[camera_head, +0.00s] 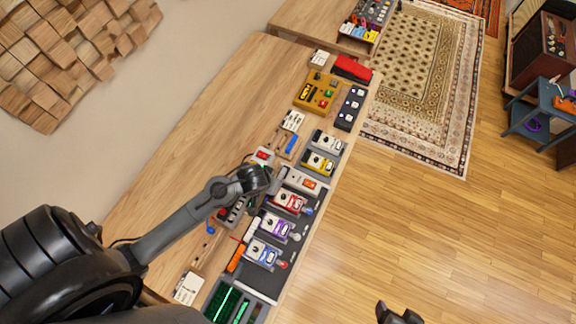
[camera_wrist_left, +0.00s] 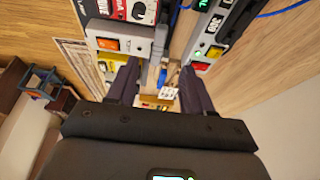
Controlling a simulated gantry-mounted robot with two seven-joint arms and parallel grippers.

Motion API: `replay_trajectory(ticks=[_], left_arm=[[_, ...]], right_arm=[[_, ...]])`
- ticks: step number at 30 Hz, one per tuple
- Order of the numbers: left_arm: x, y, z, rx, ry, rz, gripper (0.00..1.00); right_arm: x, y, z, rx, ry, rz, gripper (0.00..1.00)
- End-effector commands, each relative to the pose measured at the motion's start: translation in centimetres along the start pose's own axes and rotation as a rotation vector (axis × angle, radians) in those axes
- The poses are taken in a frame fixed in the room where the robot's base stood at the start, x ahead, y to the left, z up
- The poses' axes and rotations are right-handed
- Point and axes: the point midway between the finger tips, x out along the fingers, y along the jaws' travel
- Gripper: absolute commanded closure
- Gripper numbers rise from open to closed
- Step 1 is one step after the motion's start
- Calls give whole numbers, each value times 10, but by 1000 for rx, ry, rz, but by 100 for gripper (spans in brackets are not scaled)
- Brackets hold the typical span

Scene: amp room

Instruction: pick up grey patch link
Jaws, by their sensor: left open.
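A small grey block, which looks like the grey patch link (camera_wrist_left: 158,43), stands beside the white pedal with an orange switch in the left wrist view. In the head view a grey piece (camera_head: 281,174) shows beside my left gripper (camera_head: 270,184), partly hidden by it. My left gripper (camera_wrist_left: 158,78) is open, its two dark fingers pointing down at the pedal board around the block's near area. I cannot tell whether they touch it. My right gripper (camera_head: 398,314) shows at the bottom edge of the head view, its tips apart and empty, over the floor.
A row of pedals, including a red one (camera_head: 288,202) and a purple one (camera_head: 275,228), crowds the table's right edge. An orange link (camera_head: 236,258) and a blue one (camera_head: 291,143) lie close by. The wooden table (camera_head: 190,140) is clear at upper left.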

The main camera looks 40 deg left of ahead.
Motion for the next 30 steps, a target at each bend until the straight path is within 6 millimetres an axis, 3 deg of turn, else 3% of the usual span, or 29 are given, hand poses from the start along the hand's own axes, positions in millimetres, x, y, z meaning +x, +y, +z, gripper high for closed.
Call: replay_trajectory(ticks=[5, 12, 20, 30], left_arm=[[22, 0, -9, 1, 17, -1, 49], [49, 1, -10, 1, 17, 0, 49], [62, 1, -12, 0, 17, 0, 49], [101, 1, -18, 1, 18, 0, 49]], right_arm=[[10, -2, 15, 0, -27, -4, 26], [11, 0, 15, -7, -23, 2, 26], [10, 2, 13, -13, -20, 8, 26], [11, 1, 12, -8, -18, 4, 26]])
